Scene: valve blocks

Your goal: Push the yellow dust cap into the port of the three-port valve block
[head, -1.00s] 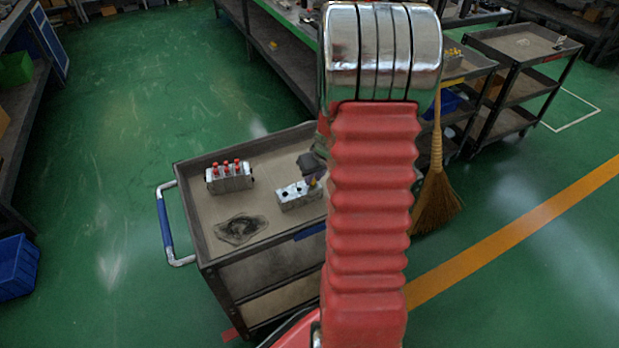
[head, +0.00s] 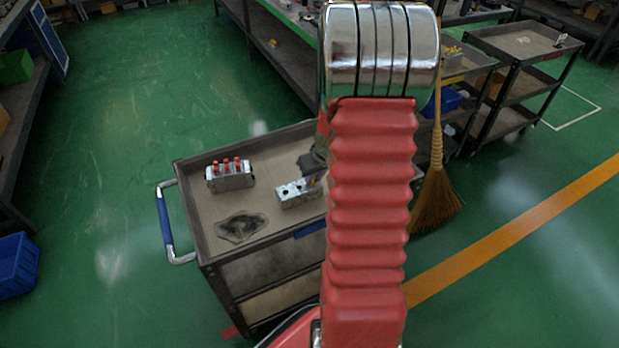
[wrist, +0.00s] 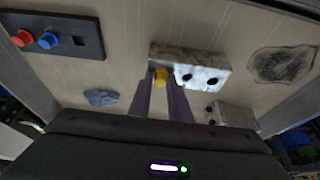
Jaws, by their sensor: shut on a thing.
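The valve block (head: 300,199) is a silver block on the grey cart top, left of my arm in the head view. In the wrist view the valve block (wrist: 207,60) shows two dark open ports. The yellow dust cap (wrist: 161,74) is at its left end, in line with those ports. My gripper (wrist: 161,86) is shut on the cap, a finger on each side. I cannot tell how deep the cap sits in the port. In the head view my gripper (head: 312,170) is at the block's right end, partly hidden by my arm.
A block with red caps (head: 230,174) stands left of the valve block. A dark stain or mat (head: 242,227) lies in front. The wrist view also shows a panel with red and blue buttons (wrist: 75,24) and a blue-grey rag (wrist: 101,97). The cart (head: 195,228) has a raised rim.

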